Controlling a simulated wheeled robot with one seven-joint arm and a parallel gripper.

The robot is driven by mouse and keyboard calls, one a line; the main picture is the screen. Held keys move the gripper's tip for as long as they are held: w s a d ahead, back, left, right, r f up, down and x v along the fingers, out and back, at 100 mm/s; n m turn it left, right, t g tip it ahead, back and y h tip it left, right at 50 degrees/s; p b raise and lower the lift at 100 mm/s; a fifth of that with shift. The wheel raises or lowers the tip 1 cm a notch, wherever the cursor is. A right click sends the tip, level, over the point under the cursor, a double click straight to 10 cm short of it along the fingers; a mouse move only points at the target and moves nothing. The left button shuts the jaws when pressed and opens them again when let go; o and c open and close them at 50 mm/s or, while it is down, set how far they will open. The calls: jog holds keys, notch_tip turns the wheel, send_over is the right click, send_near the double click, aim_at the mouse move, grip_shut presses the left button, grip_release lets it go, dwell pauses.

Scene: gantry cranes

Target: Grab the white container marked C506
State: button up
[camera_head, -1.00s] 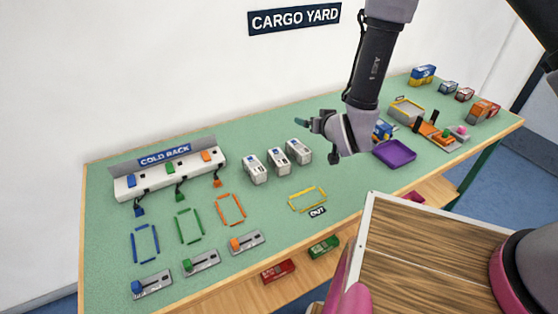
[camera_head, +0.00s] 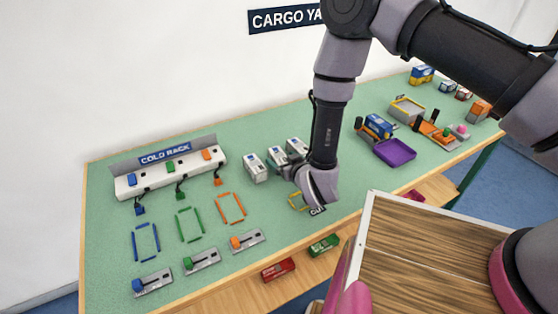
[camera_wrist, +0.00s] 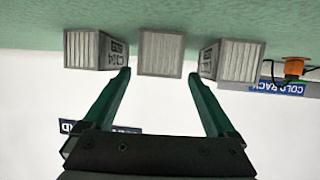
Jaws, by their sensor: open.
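Three white containers stand in a row on the green table: the left one (camera_head: 255,168), the middle one (camera_head: 278,157) and the right one (camera_head: 297,147). The upside-down wrist view shows their ends: a left container (camera_wrist: 88,49) with a side mark that looks like C304, a middle container (camera_wrist: 161,53) with no readable mark, and a right container (camera_wrist: 236,61) with its side mark mostly hidden by a finger. I cannot read C506 on any. My gripper (camera_wrist: 160,75) is open and empty, its green fingertips on either side of the middle container's end in the picture; contact cannot be told.
The cold rack (camera_head: 170,179) stands left of the containers with coloured plugs. A yellow OUT frame (camera_head: 297,202) lies in front, partly behind my arm. Blue, green and orange frames (camera_head: 232,207) lie front left. A purple tray (camera_head: 395,152) is to the right.

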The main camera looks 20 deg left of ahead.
aim_at(280, 157)
jog(key=x, duration=0.3)
jog(key=shift+w+a+f, duration=0.15)
jog(key=shift+w+f, duration=0.05)
jog(key=shift+w, duration=0.1)
grip_shut()
